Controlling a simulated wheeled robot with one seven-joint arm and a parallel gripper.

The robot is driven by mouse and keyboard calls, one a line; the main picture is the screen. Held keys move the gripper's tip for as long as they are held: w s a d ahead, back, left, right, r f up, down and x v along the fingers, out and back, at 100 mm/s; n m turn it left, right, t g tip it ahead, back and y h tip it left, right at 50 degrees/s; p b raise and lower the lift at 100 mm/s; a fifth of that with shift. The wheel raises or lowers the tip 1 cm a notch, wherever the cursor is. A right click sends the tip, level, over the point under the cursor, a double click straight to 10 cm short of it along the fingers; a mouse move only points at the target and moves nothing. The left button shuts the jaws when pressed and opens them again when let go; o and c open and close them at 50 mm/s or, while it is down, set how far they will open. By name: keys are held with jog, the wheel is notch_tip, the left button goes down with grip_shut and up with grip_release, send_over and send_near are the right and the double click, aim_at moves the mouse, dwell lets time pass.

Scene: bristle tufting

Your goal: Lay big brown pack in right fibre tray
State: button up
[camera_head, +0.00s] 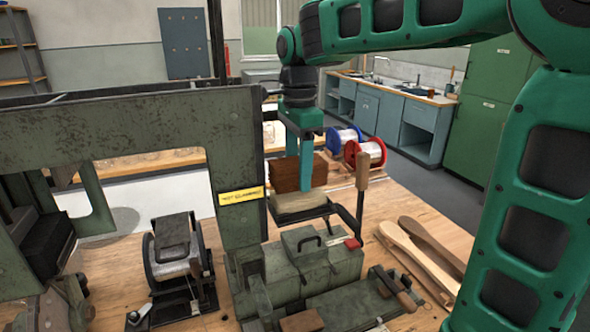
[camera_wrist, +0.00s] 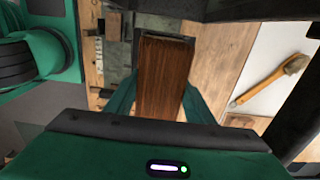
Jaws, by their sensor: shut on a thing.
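The big brown pack (camera_head: 290,173) is a dark reddish-brown block with a fibrous grain. My gripper (camera_head: 306,172) points down and is shut on it, with one teal finger in front of the pack. In the wrist view the pack (camera_wrist: 163,72) sits between both teal fingers. It is held above or just behind a pale tan block (camera_head: 299,203) beside the green machine frame; whether they touch is unclear. A dark metal bracket (camera_head: 347,222) lies beside the tan block. I cannot tell for certain which part is the right fibre tray.
The green machine frame (camera_head: 232,165) with a yellow sign (camera_head: 241,195) stands close left. A wooden-handled tool (camera_head: 362,170) stands upright at right. Blue and red spools (camera_head: 368,152) are behind. A green box (camera_head: 312,262) and wooden brush backs (camera_head: 415,250) occupy the bench in front.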

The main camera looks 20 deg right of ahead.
jog(key=shift+f, duration=0.2)
dwell(0.4)
jog(key=o, duration=1.5)
jog(key=shift+o, duration=0.2)
jog(key=shift+r, duration=4)
